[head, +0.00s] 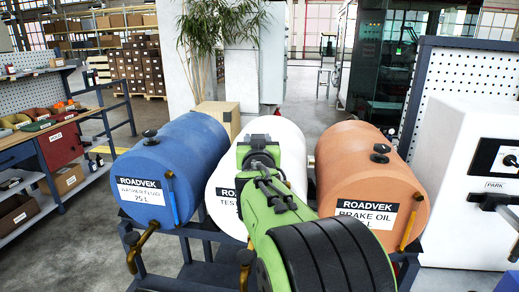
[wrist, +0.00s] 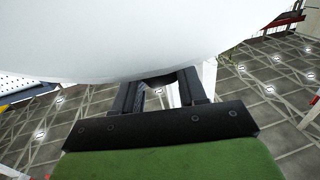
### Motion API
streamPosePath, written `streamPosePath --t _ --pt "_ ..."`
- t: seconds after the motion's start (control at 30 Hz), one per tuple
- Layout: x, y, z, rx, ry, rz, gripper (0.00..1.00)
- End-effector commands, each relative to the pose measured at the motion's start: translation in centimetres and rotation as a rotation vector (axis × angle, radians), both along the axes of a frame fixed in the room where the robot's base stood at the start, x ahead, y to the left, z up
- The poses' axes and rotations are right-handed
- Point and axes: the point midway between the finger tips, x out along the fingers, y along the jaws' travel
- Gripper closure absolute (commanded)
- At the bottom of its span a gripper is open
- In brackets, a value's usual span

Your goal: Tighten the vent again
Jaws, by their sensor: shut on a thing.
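Three drums lie on their sides on a dark rack. The white drum (head: 215,185) is in the middle, its label partly covered by my green arm. My gripper (wrist: 160,84) reaches to the white drum, which fills the top of the wrist view (wrist: 150,35). Its two black fingers are shut on a small dark piece (wrist: 158,79) at the drum's surface, which looks like its vent cap. In the head view my arm hides this piece. The blue drum has a black vent cap (head: 151,137) on top, and the orange drum has another (head: 380,152).
The blue drum (head: 165,165) stands left and the orange drum (head: 350,165) right, close beside my arm. A white cabinet with a black handle (head: 468,150) is at the right. A workbench with bins (head: 50,125) is at the left. A cardboard box (head: 222,112) is behind the drums.

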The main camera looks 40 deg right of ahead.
Motion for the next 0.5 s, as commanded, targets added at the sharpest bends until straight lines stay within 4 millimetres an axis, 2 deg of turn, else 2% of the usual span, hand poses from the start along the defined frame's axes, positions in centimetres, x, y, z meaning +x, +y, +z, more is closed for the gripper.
streamPosePath --t 0.03,0.5 --pt "0.5 0.59 -0.3 -0.002 -0.005 -0.028 0.89" --pt "1.11 0.68 -0.11 0.005 0.002 -0.475 0.89"
